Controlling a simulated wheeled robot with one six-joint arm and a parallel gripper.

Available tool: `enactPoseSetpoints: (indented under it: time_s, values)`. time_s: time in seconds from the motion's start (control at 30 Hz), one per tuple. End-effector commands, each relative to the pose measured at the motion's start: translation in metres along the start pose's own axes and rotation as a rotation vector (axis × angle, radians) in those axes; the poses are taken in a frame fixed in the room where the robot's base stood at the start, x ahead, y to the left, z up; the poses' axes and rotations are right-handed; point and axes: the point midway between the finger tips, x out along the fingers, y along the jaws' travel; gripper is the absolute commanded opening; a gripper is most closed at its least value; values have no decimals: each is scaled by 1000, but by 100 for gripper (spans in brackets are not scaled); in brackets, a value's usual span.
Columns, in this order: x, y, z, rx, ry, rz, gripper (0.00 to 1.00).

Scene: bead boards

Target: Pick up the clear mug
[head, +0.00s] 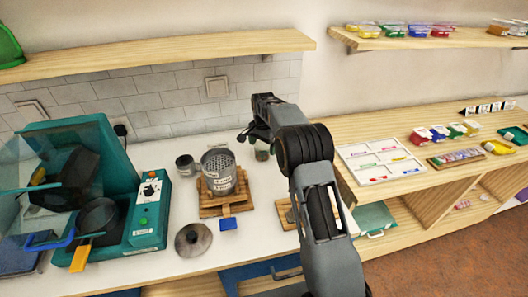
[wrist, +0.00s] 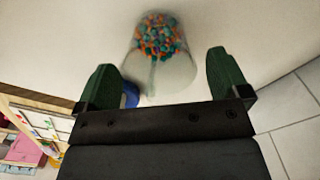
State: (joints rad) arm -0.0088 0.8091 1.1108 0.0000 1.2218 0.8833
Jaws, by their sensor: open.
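The clear mug (wrist: 172,76) shows in the wrist view, see-through and filled with small orange, green and blue beads at its far end. It lies between the two dark green fingers of my gripper (wrist: 160,66), with gaps on both sides. The fingers are spread and hold nothing. In the head view my gripper (head: 247,133) is over the back of the white counter. A small clear vessel (head: 262,152) just below it looks like the mug, partly hidden by my arm.
A perforated metal pot (head: 218,172) stands on a wooden stand left of my gripper, with a small grey tin (head: 185,165) beside it. A round lid (head: 193,240) lies in front. A teal machine (head: 148,215) stands at left. The tiled wall (head: 170,103) is close behind.

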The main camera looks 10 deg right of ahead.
Motion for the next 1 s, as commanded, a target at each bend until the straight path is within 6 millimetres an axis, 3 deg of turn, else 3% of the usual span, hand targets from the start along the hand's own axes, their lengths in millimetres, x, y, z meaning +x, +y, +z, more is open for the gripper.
enactPoseSetpoints:
  time_s: [0.13, 0.43, 0.9, 1.0]
  values:
    - [13, 0, 0, 0, -1, 1, 94]
    - [17, 0, 0, 0, 0, 0, 94]
    - [16, 0, 0, 0, 0, 0, 49]
    - [16, 0, 0, 0, 0, 0, 44]
